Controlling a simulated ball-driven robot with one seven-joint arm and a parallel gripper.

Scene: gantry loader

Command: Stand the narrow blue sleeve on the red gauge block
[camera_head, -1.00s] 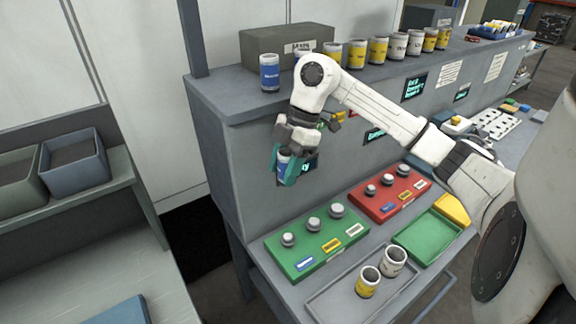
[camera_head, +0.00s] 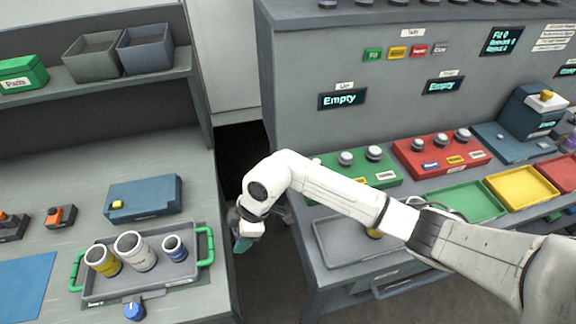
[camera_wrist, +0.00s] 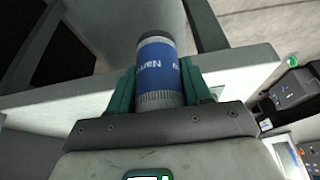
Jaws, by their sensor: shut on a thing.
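My gripper (camera_head: 243,238) hangs over the gap between the two benches, well left of the red gauge block. In the wrist view its teal fingers (camera_wrist: 158,90) are shut on the narrow blue sleeve (camera_wrist: 160,68), a blue cylinder with a dark grey rim and white lettering starting "Nar". The sleeve is hidden in the head view. The red gauge block (camera_head: 420,166) lies on the right bench, with three grey posts of different sizes and blue, yellow and white labels at its front. Nothing stands on its posts.
A green gauge block (camera_head: 328,164) lies left of the red one, partly behind my arm. A grey tray (camera_head: 335,245) is in front. Green, yellow (camera_head: 522,188) and red trays lie rightward. On the left bench, a green-handled tray (camera_head: 140,288) holds yellow, white and blue sleeves.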

